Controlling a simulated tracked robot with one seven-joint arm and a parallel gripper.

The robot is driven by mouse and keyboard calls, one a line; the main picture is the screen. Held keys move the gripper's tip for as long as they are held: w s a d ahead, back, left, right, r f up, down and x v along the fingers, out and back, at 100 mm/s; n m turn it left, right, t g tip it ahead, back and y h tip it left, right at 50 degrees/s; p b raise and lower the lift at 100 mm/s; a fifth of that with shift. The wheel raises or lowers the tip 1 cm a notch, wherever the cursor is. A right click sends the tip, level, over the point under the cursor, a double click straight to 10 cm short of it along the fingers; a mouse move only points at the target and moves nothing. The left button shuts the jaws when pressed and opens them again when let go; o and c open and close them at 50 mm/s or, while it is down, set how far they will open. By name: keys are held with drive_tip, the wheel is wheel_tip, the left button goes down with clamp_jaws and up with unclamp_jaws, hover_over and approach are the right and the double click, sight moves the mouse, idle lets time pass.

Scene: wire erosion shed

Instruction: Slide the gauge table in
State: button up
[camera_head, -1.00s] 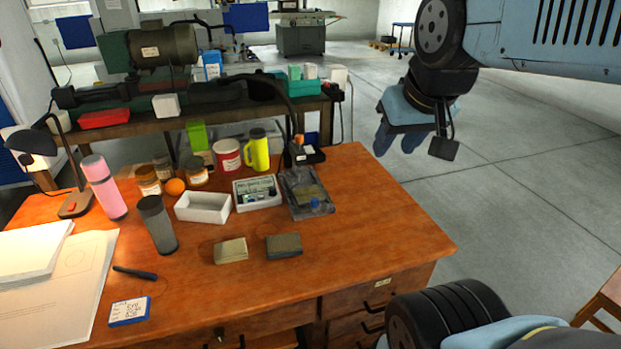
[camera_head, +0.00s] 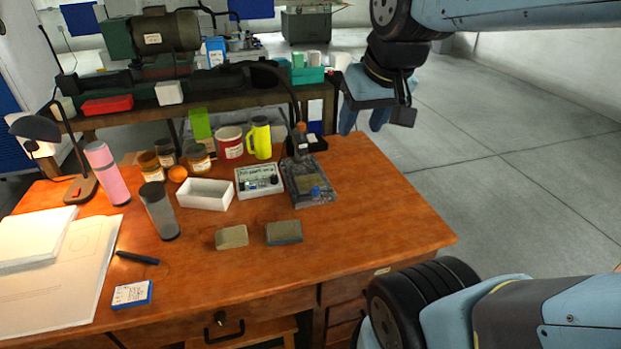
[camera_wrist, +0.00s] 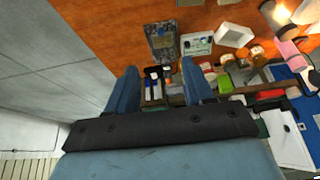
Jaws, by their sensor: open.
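The gauge stand, which I take to hold the gauge table, is a dark grey flat base (camera_head: 322,194) with an upright post and a blue knob. It sits at the right of the wooden desk, and a small brownish plate (camera_head: 308,182) lies on it. It also shows in the wrist view (camera_wrist: 161,48), beyond my fingertips. My gripper (camera_head: 364,120) is open and empty, above and to the right of the desk's far right corner, apart from the stand. In the wrist view its two blue fingers (camera_wrist: 159,68) point toward the desk, well spread.
Close left of the stand is a white boxed instrument (camera_head: 258,181). A yellow flask (camera_head: 261,139) and a red-white tin (camera_head: 230,143) stand behind. Two small blocks (camera_head: 284,232) (camera_head: 231,237) lie in front. The desk's right end (camera_head: 395,215) is clear; a machine bench (camera_head: 315,98) stands behind.

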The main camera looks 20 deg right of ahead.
drive_tip(key=w+f+g, duration=0.2)
drive_tip(key=w+f, duration=0.1)
drive_tip(key=w, duration=0.4)
drive_tip(key=w+f+g, duration=0.1)
drive_tip(key=w+f, duration=0.3)
drive_tip(key=w, duration=0.3)
drive_tip(key=n+g, duration=0.2)
approach(316, 188)
wheel_tip(316, 188, down, 9)
drive_tip(key=shift+w+a+r, duration=0.1)
drive_tip(key=shift+w, duration=0.1)
drive_tip(key=shift+c, duration=0.4)
clamp_jaws()
